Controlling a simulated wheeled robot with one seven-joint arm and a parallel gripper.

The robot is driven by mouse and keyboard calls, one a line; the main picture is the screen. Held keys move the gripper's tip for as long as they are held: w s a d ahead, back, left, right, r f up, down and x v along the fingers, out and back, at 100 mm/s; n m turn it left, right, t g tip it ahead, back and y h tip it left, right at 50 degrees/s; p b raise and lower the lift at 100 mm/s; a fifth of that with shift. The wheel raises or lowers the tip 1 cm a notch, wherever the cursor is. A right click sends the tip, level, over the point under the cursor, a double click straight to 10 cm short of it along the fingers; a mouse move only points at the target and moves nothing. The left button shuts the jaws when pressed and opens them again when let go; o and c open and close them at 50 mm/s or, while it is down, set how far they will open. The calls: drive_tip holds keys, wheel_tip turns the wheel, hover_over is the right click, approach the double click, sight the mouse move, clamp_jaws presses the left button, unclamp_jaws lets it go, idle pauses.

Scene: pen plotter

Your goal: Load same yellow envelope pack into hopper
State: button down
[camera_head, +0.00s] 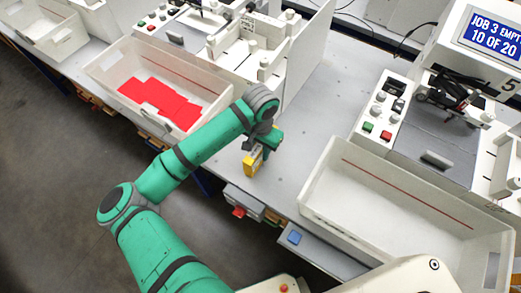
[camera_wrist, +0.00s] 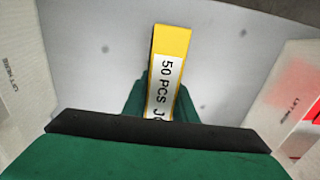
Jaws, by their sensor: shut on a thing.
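My gripper (camera_head: 262,148) is shut on the yellow envelope pack (camera_head: 252,162) and holds it over the grey bench between two white bins. In the wrist view the yellow pack (camera_wrist: 172,42) stands between the green fingers, with a white label reading "50 PCS". Its lower part is hidden by my gripper. A white hopper-like holder (camera_head: 245,62) stands at the back centre of the head view. Another white holder (camera_head: 507,170) is cut off at the right edge, by the machine whose screen (camera_head: 492,35) reads "JOB 3 EMPTY 10 OF 20".
The right bin (camera_head: 345,205) is empty. The left bin (camera_head: 112,62) holds red envelopes (camera_head: 160,102). A button panel (camera_head: 378,112) and a plotter bed (camera_head: 432,145) lie behind the right bin. The bench (camera_head: 318,110) between the stations is clear. A tall white panel (camera_head: 308,50) flanks the back-centre holder.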

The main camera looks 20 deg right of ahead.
drive_tip(key=shift+f, duration=0.15)
drive_tip(key=c, duration=1.4)
unclamp_jaws()
drive_tip(key=shift+c, duration=0.2)
